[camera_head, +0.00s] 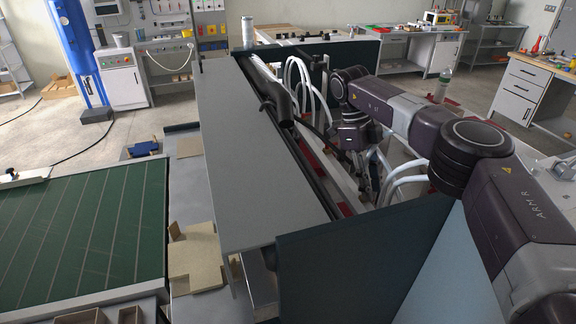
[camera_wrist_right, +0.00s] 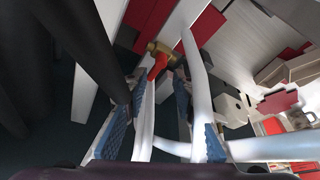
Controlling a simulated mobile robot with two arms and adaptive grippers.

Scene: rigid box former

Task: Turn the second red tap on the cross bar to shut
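A red tap handle (camera_wrist_right: 158,68) on a brass-coloured valve body (camera_wrist_right: 155,47) shows in the right wrist view, just beyond and between the fingertips. My right gripper (camera_wrist_right: 161,92) is open, its blue-padded fingers apart on either side. White hoses pass between and across the fingers and partly hide the tap. I cannot tell whether the fingers touch it. In the head view my right gripper (camera_head: 368,180) reaches down among white hoses behind the grey panel; its fingertips are mostly hidden. I cannot make out the cross bar or other taps. My left gripper is out of view.
White hoses (camera_head: 302,82) crowd the space around my right arm. A long grey panel (camera_head: 250,150) and a dark green panel (camera_head: 350,258) wall in the machine. Black pipework (camera_head: 277,97) runs along the panel. Red blocks (camera_wrist_right: 277,101) lie to the right in the wrist view.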

